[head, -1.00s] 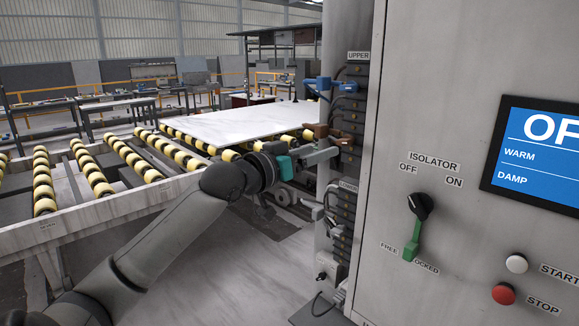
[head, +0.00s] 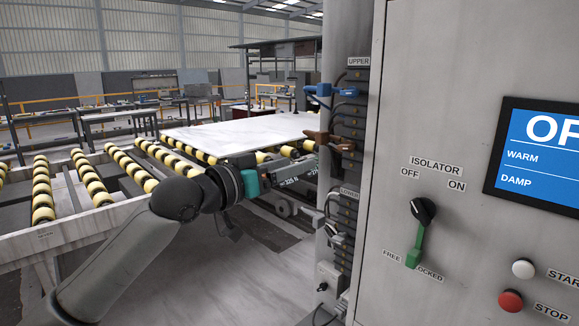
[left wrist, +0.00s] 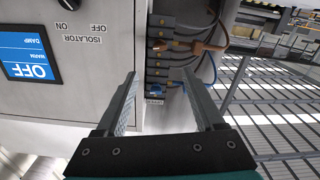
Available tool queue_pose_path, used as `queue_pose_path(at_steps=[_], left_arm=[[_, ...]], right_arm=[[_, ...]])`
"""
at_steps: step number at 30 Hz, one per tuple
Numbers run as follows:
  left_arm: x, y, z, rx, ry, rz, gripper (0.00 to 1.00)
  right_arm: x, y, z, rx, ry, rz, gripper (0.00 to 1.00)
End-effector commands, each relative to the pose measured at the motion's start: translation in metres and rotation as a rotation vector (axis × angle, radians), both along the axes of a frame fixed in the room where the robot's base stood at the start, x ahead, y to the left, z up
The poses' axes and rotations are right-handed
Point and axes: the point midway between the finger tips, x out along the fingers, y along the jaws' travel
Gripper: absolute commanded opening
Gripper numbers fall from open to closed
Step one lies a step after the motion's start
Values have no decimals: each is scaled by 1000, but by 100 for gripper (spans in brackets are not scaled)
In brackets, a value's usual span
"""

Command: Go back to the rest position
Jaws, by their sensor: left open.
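My left arm comes in from the lower left in the head view. Its gripper (head: 300,170) is beside the column of dark connector blocks, in front of the roller table, with its tips partly hard to make out there. In the left wrist view the two fingers of the left gripper (left wrist: 157,95) stand wide apart with nothing between them. Beyond them are the dark connector blocks (left wrist: 158,70) with brown and blue plugs. My right gripper is in neither view.
The grey cabinet (head: 455,100) fills the right side, with an isolator handle (head: 420,230), a blue screen (head: 545,155), a white start button (head: 523,268) and a red stop button (head: 510,301). A pale slab (head: 240,134) lies on yellow-and-black rollers at the left. Floor shows below the arm.

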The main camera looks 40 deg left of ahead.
Motion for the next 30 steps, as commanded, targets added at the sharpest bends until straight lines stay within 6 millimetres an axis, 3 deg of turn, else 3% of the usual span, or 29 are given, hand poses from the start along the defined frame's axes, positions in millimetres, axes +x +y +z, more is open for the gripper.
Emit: queue_pose_path(at_steps=[11,14,17,20,25,30], left_arm=[[1,1,-1,-1,1,2,70],[4,10,-16,-13,17,22,70],[11,32,-57,-37,62,77,70],[17,61,-122,-59,136,152,70],[13,95,-250,-75,294,266,70],[-10,104,-379,-60,469,335,70]], right_arm=[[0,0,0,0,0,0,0],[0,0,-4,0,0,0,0],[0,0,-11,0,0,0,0],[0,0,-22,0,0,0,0],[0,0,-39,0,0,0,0],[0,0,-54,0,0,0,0]])
